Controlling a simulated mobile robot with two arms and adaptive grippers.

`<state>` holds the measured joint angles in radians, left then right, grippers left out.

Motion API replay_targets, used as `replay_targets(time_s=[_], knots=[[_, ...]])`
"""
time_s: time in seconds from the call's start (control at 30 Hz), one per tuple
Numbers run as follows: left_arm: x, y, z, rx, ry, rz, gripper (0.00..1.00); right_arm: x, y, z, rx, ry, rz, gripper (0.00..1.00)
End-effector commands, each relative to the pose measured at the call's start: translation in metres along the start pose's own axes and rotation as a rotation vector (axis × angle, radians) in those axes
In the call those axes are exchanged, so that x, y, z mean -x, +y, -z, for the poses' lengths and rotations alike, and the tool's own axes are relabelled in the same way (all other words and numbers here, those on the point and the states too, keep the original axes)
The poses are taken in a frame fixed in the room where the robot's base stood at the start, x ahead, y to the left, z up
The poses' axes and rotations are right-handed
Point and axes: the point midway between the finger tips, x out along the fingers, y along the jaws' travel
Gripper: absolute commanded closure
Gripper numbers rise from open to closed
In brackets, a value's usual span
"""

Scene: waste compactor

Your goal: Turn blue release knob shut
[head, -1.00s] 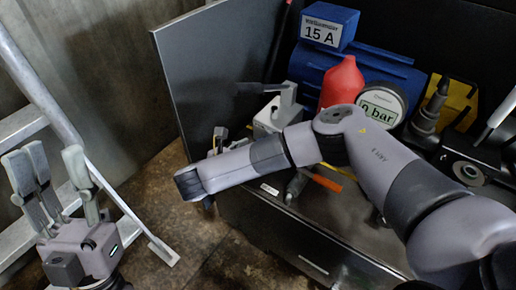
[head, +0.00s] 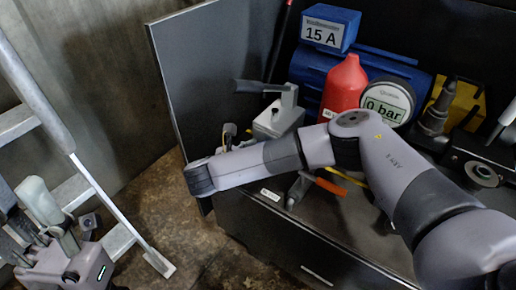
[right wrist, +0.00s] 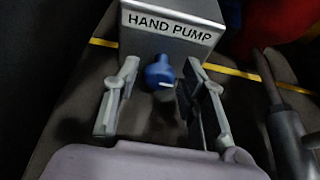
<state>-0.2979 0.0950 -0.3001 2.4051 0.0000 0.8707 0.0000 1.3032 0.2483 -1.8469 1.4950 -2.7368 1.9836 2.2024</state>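The blue release knob (right wrist: 160,72) shows in the right wrist view, on the front of a grey box labelled HAND PUMP (right wrist: 172,28). A short pale mark shows on the knob. My right gripper (right wrist: 162,84) is open, with one finger on each side of the knob and a visible gap to both. How near in depth the fingertips are to the knob, I cannot tell. In the head view the grey pump (head: 277,119) stands behind my right forearm, and the knob is not clearly visible there. My left gripper (head: 40,222) is open and empty at the lower left.
A red bottle (head: 342,88), a gauge reading 0 bar (head: 386,103) and a blue unit marked 15 A (head: 327,28) stand behind my right arm. An orange-handled tool (head: 328,185) lies near the cabinet edge. A metal ladder (head: 85,170) stands at left.

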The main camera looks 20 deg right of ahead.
Motion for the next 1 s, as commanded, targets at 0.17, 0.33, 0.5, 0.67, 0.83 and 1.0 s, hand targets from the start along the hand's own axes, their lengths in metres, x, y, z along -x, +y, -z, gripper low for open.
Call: replay_targets(time_s=[0.17, 0.33, 0.5, 0.67, 0.83, 1.0], knots=[[0.0001, 0.0, -0.0001, 0.0, -0.001, 0.0, 0.6, 0.0001, 0.0001, 0.0002, 0.0, 0.0, 0.0, 0.75], [0.0001, 0.0001, -0.0001, 0.0, -0.001, 0.0, 0.6, 0.0001, 0.0, 0.0003, 0.0, 0.0, 0.0, 0.87], [0.0001, 0.0002, -0.0001, 0.0, -0.001, 0.0, 0.6, 0.0001, -0.0001, 0.0004, 0.001, 0.0, 0.001, 0.98], [0.0002, 0.0002, -0.0001, 0.001, -0.001, 0.0, 0.6, 0.0001, -0.0002, 0.0006, 0.002, 0.0, 0.002, 1.0], [0.0013, 0.0002, -0.0005, 0.001, -0.001, 0.0, 0.6, 0.0001, 0.0003, 0.0009, 0.03, -0.001, 0.014, 1.0], [0.0011, 0.0003, -0.0011, 0.0, 0.0, -0.002, 0.6, -0.0001, 0.0014, 0.0007, 0.105, -0.003, 0.047, 1.0]])
